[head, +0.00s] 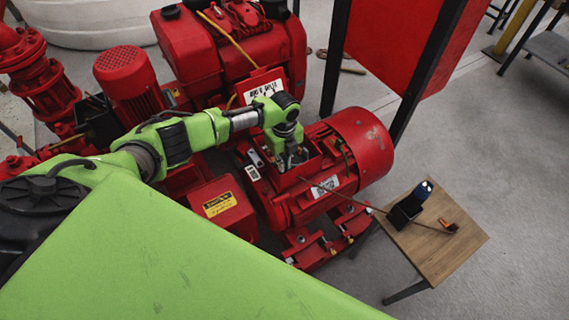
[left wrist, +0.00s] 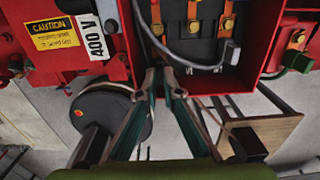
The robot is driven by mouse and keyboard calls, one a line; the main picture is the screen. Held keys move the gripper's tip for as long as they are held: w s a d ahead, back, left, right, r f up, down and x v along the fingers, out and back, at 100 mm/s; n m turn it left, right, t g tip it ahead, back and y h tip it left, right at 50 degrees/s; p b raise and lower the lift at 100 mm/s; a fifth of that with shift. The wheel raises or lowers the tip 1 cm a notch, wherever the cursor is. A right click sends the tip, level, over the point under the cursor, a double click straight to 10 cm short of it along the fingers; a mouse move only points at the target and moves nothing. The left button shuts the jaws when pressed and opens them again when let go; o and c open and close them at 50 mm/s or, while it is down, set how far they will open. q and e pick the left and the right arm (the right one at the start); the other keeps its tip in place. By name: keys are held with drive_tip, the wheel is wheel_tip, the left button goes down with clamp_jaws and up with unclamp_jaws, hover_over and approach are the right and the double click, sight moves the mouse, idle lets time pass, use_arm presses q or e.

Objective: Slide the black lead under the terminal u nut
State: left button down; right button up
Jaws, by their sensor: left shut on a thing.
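The open terminal box (left wrist: 200,52) of the red motor (head: 345,155) fills the top of the left wrist view. Brass nuts sit in a row on its terminals; the leftmost is this nut (left wrist: 157,29), but I cannot read which is u. My left gripper (left wrist: 164,76) is at the box's front edge, its fingers close together. A thin dark lead (left wrist: 151,38) curves down to the fingertips, which are shut on it; its end is hard to make out. In the head view my left gripper (head: 290,158) is over the box. My right gripper is out of view.
Another dark lead with a grey end (left wrist: 230,55) hangs at the box's right. A small wooden table (head: 440,250) stands right of the motor, carrying a black device (head: 408,207) and an orange item (head: 447,225). A thin cord runs between box and table.

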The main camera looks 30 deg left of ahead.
use_arm(q)
drive_tip(key=shift+w+a+b, duration=0.3)
drive_tip(key=shift+a+b, duration=0.1)
drive_tip(key=shift+a, duration=0.1)
drive_tip(key=shift+w+a+b, duration=0.3)
drive_tip(key=shift+a+b, duration=0.05)
drive_tip(key=shift+a, duration=0.15)
drive_tip(key=c, duration=1.8)
unclamp_jaws()
wheel_tip(320, 180, up, 9)
drive_tip(key=p, duration=0.8)
